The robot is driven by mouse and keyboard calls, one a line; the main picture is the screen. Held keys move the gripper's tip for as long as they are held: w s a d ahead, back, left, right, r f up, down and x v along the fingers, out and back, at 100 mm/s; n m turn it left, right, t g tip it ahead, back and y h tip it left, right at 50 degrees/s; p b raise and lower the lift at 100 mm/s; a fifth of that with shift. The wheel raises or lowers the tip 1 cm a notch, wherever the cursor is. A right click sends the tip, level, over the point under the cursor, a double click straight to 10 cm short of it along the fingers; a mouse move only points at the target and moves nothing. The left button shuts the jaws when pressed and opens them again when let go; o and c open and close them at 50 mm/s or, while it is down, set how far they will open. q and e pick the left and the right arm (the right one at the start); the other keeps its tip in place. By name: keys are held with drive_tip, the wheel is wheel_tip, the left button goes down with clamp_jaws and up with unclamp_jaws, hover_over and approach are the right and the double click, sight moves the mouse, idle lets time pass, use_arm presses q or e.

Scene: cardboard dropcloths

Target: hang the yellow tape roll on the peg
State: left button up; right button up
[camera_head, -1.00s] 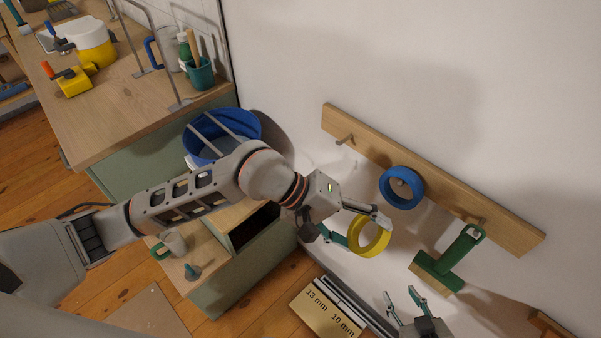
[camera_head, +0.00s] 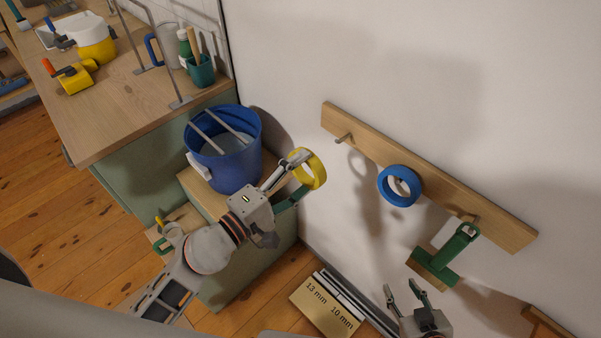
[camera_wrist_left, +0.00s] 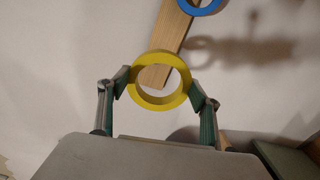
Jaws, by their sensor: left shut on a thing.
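The yellow tape roll (camera_head: 318,168) is held in my left gripper (camera_head: 301,175), in front of the wall and left of the peg board. In the left wrist view the roll (camera_wrist_left: 160,59) sits between both fingertips, its hole facing the camera. A wooden board (camera_head: 440,194) on the wall carries pegs. Its left peg (camera_head: 345,138) is bare, up and to the right of the roll and apart from it. My right gripper (camera_head: 402,287) is open and empty, low below the board.
A blue tape roll (camera_head: 384,188) hangs on the middle of the board, and a green tool (camera_head: 446,256) hangs at its right peg. A blue bucket (camera_head: 235,170) stands close behind my left gripper. Boxes (camera_head: 325,306) lie on the floor. The wall around the left peg is clear.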

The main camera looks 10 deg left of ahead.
use_arm(q)
drive_tip(key=shift+w+d+f, duration=0.1)
drive_tip(key=shift+w+d, duration=0.15)
drive_tip(key=shift+w, duration=0.2)
drive_tip(key=shift+w+d, duration=0.4)
drive_tip(key=shift+w, duration=0.1)
drive_tip(key=shift+f+b+x, duration=0.15)
drive_tip(key=shift+b+x, duration=0.15)
drive_tip(key=shift+x, duration=0.6)
drive_tip(key=shift+f+b+x, duration=0.15)
drive_tip(key=shift+b+x, duration=0.1)
drive_tip(key=shift+x, duration=0.7)
drive_tip(key=shift+b+x, duration=1.05)
drive_tip(key=shift+x, duration=2.55)
drive_tip(key=shift+f+b, duration=0.55)
drive_tip(key=shift+f, duration=0.35)
use_arm(e)
drive_tip(key=shift+w+a+f+y, duration=0.15)
drive_tip(key=shift+a+f, duration=0.15)
drive_tip(key=shift+f, duration=0.35)
drive_tip(key=shift+w+a+f+y, duration=0.15)
drive_tip(key=shift+a+f, duration=0.15)
drive_tip(key=shift+f, duration=0.3)
use_arm(q)
drive_tip(key=shift+f, duration=0.1)
drive_tip(key=o, duration=1.2)
use_arm(e)
drive_tip(key=shift+f, duration=0.1)
